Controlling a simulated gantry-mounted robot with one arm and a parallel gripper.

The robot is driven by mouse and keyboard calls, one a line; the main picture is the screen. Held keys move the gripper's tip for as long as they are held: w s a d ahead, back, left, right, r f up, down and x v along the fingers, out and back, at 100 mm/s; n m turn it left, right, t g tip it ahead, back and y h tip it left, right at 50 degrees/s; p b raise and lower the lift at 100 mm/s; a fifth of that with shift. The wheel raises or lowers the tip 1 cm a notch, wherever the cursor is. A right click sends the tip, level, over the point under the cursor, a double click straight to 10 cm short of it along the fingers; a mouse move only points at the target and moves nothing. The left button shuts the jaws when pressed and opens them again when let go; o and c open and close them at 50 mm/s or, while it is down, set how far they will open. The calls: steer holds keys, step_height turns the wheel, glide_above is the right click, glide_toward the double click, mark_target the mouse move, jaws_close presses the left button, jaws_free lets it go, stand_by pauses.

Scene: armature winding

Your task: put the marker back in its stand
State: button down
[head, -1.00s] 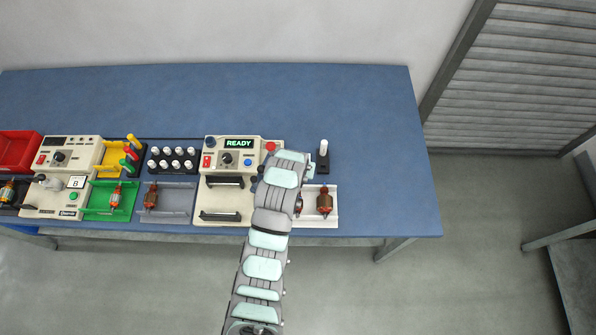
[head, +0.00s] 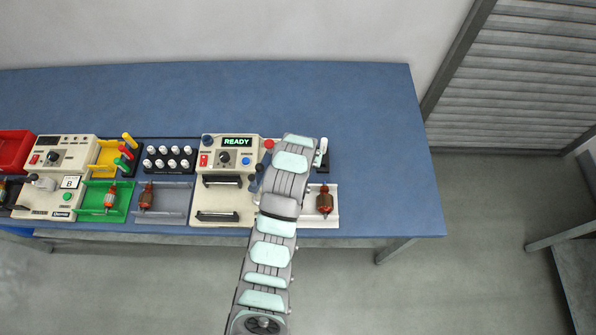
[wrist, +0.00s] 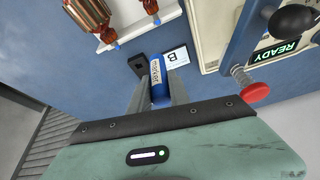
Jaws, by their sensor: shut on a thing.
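The marker (wrist: 156,78), blue with a white lettered label, is in the wrist view between the two fingers of my gripper (wrist: 159,92). The gripper is shut on it. The black stand (wrist: 139,66) lies just past the marker, slightly left of it. The marker's far end is close to the stand in the picture; I cannot tell whether they touch. In the head view my gripper is hidden under my arm, near a white upright thing (head: 323,145) on a dark base. I cannot tell whether that white thing is the marker.
A white card marked B (wrist: 177,57) is beside the stand. A white tray (head: 334,208) holds copper-wound armatures nearby. The READY machine (head: 205,173) with its red button (wrist: 255,92) stands close on the other side. The blue table (head: 385,150) is clear to the right.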

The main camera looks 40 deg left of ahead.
steer(key=w+d+f+b, duration=0.1)
steer(key=w+f+b, duration=0.6)
steer(key=w+b, duration=0.2)
steer(key=shift+w+f+b, duration=0.2)
steer(key=shift+w+b, duration=0.15)
steer(key=shift+b, duration=0.65)
steer(key=shift+f, duration=1)
stand_by(0.7)
steer(key=c, duration=1.1)
jaws_free()
steer(key=shift+c, duration=0.2)
